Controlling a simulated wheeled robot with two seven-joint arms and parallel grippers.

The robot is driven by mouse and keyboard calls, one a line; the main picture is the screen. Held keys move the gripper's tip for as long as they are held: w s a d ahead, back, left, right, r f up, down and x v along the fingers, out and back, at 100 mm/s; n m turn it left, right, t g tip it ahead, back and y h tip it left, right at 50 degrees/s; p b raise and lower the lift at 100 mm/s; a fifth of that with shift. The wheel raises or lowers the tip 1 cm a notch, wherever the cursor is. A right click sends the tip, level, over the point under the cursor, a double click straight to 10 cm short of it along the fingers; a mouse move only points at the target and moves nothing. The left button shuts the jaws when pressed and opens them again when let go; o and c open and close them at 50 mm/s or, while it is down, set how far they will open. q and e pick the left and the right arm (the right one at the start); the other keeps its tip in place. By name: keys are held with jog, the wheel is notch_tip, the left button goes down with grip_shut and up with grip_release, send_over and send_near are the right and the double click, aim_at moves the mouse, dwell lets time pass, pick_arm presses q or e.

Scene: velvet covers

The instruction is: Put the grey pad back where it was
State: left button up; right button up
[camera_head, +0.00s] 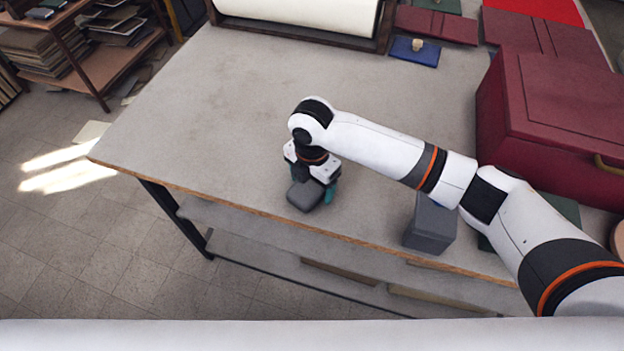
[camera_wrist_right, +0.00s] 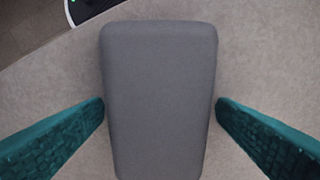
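The grey pad (camera_head: 305,196) is a soft-edged dark grey block near the front edge of the table, under my right gripper. In the right wrist view the pad (camera_wrist_right: 158,100) fills the middle, lengthwise between the two teal fingers. One teal finger shows to the pad's right in the head view. I cannot tell whether the pad rests on the table or is just above it. My left gripper is not in view.
A grey block (camera_head: 431,224) stands near the front edge, below my right forearm. A large dark red box (camera_head: 550,105) is at the right. A blue cover (camera_head: 414,52) and a framed white roll (camera_head: 300,14) lie at the back. The table's (camera_head: 215,120) left and middle are clear.

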aim_at(312, 183)
jog(key=shift+r, duration=0.15)
notch_tip(312, 183, up, 12)
jog(key=b, duration=0.2)
jog(key=shift+s, duration=0.1)
dwell(0.6)
